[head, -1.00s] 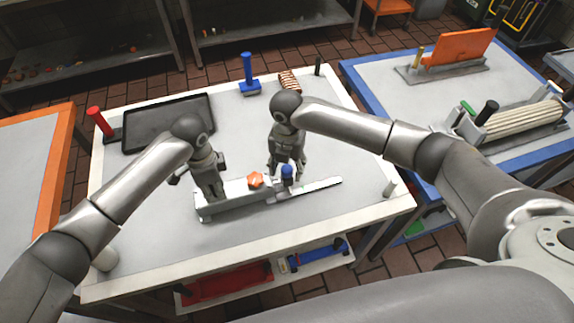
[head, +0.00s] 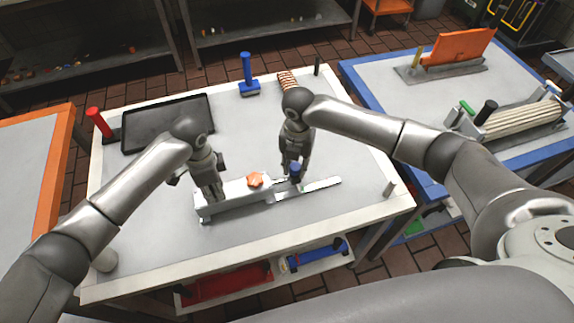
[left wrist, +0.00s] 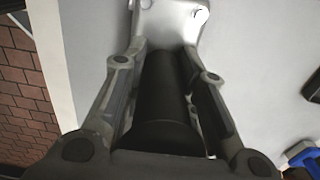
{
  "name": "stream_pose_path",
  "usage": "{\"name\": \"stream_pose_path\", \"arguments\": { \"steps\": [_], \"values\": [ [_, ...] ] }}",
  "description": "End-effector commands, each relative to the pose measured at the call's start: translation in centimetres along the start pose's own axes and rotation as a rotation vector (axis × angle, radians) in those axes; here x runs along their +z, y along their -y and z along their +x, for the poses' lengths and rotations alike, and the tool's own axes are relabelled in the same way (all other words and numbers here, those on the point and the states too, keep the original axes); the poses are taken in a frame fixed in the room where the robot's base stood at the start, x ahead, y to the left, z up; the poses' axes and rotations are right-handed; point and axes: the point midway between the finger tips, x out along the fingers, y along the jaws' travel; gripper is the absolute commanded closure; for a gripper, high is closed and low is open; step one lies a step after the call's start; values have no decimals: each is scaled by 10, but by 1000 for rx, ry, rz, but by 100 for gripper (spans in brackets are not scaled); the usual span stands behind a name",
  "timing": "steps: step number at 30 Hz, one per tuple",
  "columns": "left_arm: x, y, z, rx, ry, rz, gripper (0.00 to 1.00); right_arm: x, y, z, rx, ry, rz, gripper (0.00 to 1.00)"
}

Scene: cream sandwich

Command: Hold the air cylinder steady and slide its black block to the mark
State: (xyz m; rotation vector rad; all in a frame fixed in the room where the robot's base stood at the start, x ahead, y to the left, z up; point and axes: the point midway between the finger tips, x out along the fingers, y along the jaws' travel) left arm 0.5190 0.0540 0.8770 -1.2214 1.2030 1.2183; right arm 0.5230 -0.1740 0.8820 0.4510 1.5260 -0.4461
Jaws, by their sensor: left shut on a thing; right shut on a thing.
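The air cylinder (head: 236,199) is a long pale grey unit lying on the white table, with an orange knob (head: 255,179) on top and a thin flat rail (head: 321,184) reaching right. My left gripper (head: 213,192) is shut at its left end. The left wrist view shows its fingers on both sides of a dark round grip (left wrist: 167,95) above a grey metal plate. The black block (head: 296,173), a dark piece with a blue top, stands at the rail. My right gripper (head: 293,166) is shut on it, its fingertips partly hidden. The mark cannot be made out.
A black tray (head: 168,122) lies at the back left, beside a red-handled tool (head: 98,121). A blue tool (head: 248,77) stands at the back edge. A small pale peg (head: 389,188) stands at the right edge. The table's front strip is clear.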

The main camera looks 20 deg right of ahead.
Motion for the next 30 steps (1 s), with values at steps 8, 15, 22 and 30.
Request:
{"name": "stream_pose_path", "arguments": {
  "steps": [8, 15, 22, 30],
  "values": [
    [2, -1, 1, 4, 4, -1, 100, 9, 12, 0, -6, 6, 4, 100],
    [2, -1, 1, 4, 6, -2, 100, 8, 12, 0, -5, 5, 3, 49],
    [3, 0, 1, 3, 6, -2, 100, 8, 11, 0, -4, 4, 2, 49],
    [3, 0, 1, 2, 7, -3, 100, 8, 10, -21, 0, 5, 1, 49]
  ]
}}
